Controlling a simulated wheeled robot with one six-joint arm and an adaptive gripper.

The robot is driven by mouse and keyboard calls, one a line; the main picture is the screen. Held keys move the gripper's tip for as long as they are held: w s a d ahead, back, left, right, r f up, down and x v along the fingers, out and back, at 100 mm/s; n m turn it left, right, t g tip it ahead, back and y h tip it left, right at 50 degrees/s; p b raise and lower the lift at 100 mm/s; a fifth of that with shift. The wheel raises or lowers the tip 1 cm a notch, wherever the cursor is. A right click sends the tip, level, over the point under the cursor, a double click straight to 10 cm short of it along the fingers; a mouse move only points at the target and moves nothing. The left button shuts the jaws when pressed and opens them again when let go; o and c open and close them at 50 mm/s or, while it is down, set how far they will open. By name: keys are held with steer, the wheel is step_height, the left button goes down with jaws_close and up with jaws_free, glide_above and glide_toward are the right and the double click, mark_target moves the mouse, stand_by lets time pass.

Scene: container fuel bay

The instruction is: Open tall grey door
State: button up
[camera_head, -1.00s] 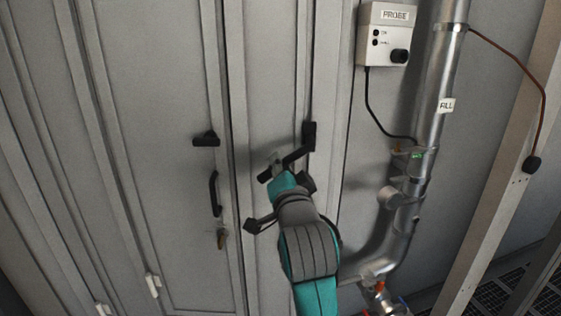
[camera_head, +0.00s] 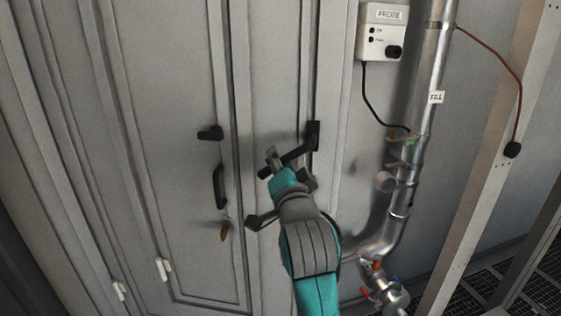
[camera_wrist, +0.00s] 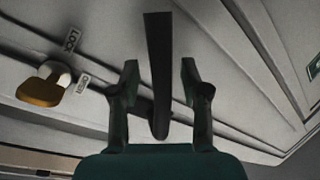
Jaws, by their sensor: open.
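The tall grey door (camera_head: 275,95) is a flat metal panel. It looks shut in its frame. A black lever handle (camera_head: 299,153) is mounted at its right side and slants down to the left. My gripper (camera_head: 272,161) is at the lower left end of this lever. In the wrist view the lever (camera_wrist: 158,50) runs between the two fingers of my gripper (camera_wrist: 159,78), with gaps visible on both sides. The fingers are apart. My wrist hides part of the panel below the lever.
A grey panel (camera_head: 175,90) to the left carries a black knob (camera_head: 210,132), a black pull handle (camera_head: 219,187) and a hanging brass-coloured piece (camera_head: 224,230). A probe box (camera_head: 383,32) and a metal fill pipe (camera_head: 428,95) stand close on the right.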

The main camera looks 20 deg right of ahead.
steer(key=s, duration=0.7)
steer(key=shift+s+a+f, duration=0.2)
steer(key=shift+a+f, duration=0.15)
steer(key=shift+a, duration=0.1)
